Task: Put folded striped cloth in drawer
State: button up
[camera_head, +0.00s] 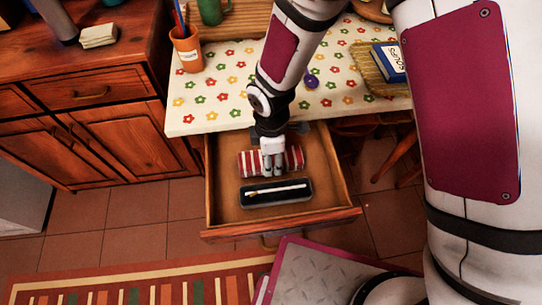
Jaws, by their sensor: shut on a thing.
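The folded striped cloth (249,163), red and white, is in the open drawer (221,212), toward its back. My gripper (272,168) reaches down into the drawer and is shut on the middle of the cloth. The cloth shows on both sides of the fingers. I cannot tell whether its underside touches the drawer bottom. The drawer is pulled out from under the table with the flowered cloth (222,103).
A dark case with a light, thin object (276,192) lies in the drawer in front of the striped cloth. A pencil cup (187,52), a green mug (212,11) and a blue book (389,62) are on the table. A chair (402,150) stands right of the drawer.

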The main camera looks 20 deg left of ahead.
jog(key=shift+f, duration=0.25)
jog(key=o, duration=1.2)
notch_tip(320, 180, up, 12)
jog(key=shift+r+p, duration=0.1)
jog(key=shift+p, duration=0.9)
